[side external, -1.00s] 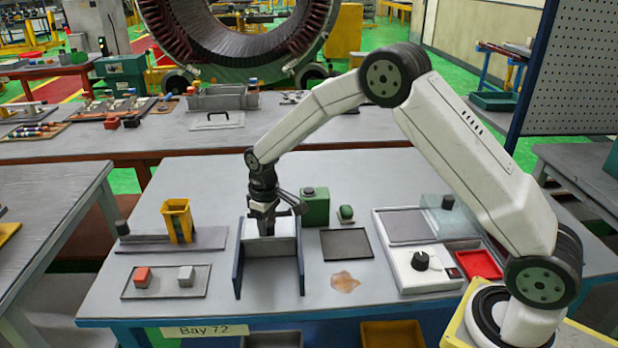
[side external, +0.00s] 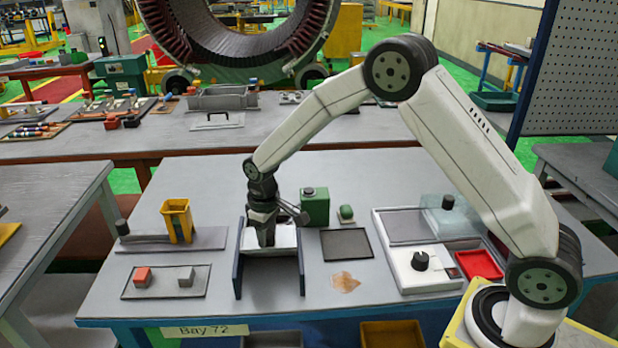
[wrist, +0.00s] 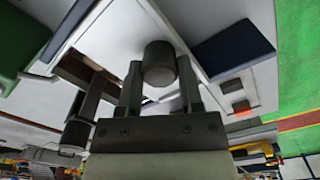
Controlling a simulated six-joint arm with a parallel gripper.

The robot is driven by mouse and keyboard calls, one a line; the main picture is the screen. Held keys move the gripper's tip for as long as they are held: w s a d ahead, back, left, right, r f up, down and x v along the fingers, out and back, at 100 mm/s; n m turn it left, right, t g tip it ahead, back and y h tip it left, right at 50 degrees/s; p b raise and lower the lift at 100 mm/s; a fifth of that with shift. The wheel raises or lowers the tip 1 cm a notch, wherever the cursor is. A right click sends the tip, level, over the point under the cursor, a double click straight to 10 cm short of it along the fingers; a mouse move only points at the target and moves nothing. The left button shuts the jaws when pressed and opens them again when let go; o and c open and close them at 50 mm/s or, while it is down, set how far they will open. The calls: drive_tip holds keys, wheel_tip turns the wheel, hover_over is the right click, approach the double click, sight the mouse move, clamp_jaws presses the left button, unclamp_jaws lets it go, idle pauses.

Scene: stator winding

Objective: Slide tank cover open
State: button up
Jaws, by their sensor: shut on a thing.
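The tank is the unit with two dark blue side walls (side external: 239,275) on the front of the bench. A pale cover (side external: 284,237) lies between the walls toward the back. My gripper (side external: 266,243) points down over the cover, between the walls. In the wrist view my gripper (wrist: 160,70) has a finger on each side of a dark round knob (wrist: 160,60) and is shut on it. The pale cover (wrist: 150,20) shows behind the knob. In the side view the gripper hides the knob. The tank's inside is hard to make out.
A green box (side external: 315,207) stands close to the right of the tank. A yellow holder (side external: 177,220) and a tray with red and grey blocks (side external: 165,282) are on the left. A dark flat plate (side external: 346,243) and a white unit with a black knob (side external: 425,270) are on the right.

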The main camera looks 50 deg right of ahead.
drive_tip(key=shift+s+a+f, duration=0.2)
drive_tip(key=shift+s+a, duration=0.75)
drive_tip(key=shift+s, duration=0.15)
drive_tip(key=shift+s+a+f, duration=0.2)
drive_tip(key=shift+s+a, duration=0.7)
drive_tip(key=shift+s, duration=0.2)
drive_tip(key=o, duration=0.9)
drive_tip(key=shift+a+r, duration=0.1)
drive_tip(key=shift+c, duration=0.3)
drive_tip(key=shift+o, duration=0.3)
drive_tip(key=shift+w+r, duration=0.1)
drive_tip(key=shift+r, duration=0.8)
drive_tip(key=shift+w+r, duration=0.1)
drive_tip(key=shift+r, duration=2.1)
drive_tip(key=s+d+m+t, duration=0.1)
drive_tip(key=s+d, duration=0.3)
drive_tip(key=s, duration=0.4)
drive_tip(key=s+d+m+t, duration=0.1)
drive_tip(key=s+d, duration=0.3)
drive_tip(key=s, duration=0.5)
drive_tip(key=shift+d+r+m, duration=0.15)
drive_tip(key=shift+r+m, duration=0.3)
drive_tip(key=shift+m, duration=0.05)
